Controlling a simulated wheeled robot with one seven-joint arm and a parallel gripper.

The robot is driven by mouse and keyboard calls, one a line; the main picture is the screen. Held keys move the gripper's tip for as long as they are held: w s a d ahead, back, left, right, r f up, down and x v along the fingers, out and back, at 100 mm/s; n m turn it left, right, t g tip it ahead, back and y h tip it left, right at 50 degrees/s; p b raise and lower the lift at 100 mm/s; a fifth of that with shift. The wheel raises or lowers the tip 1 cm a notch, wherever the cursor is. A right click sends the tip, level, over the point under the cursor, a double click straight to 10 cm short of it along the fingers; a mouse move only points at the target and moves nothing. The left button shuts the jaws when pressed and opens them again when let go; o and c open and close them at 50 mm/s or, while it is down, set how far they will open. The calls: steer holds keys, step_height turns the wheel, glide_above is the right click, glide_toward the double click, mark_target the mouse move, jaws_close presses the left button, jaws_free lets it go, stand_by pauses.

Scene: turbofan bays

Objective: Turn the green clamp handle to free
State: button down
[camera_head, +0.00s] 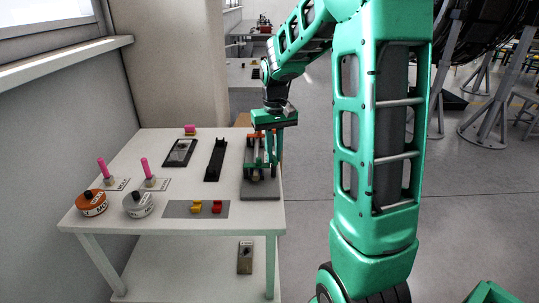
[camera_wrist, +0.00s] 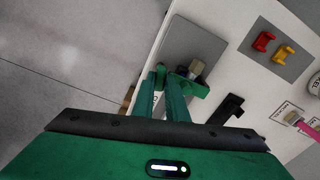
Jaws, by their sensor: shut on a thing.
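The green clamp handle (camera_wrist: 194,86) lies by a metallic hex-shaped post (camera_wrist: 197,69) on a grey plate (camera_wrist: 192,42) in the wrist view. My gripper (camera_wrist: 166,74) points down with its green fingers close together, shut on the handle's end, left of the post. In the head view my gripper (camera_head: 264,168) is over the same grey plate (camera_head: 262,195) at the table's right edge. The handle is hard to pick out there behind my fingers. Small orange parts show near the fingers.
On the white table (camera_head: 150,228) stand an orange tin (camera_head: 92,205), a grey tin (camera_head: 139,206) and two pink pegs (camera_head: 148,168). Red and yellow clips (camera_head: 206,207) lie on a grey mat. A black holder (camera_head: 215,160) is left of the plate. Floor right of the table is open.

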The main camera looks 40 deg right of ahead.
steer(key=shift+w+r+m, duration=0.1)
steer(key=shift+w+m, duration=0.1)
steer(key=shift+m, duration=1.3)
steer(key=shift+a, duration=0.1)
steer(key=c, duration=1.8)
jaws_free()
steer(key=shift+o, duration=0.2)
steer(key=shift+s, duration=0.1)
step_height(320, 180, up, 11)
steer(key=shift+f, duration=0.2)
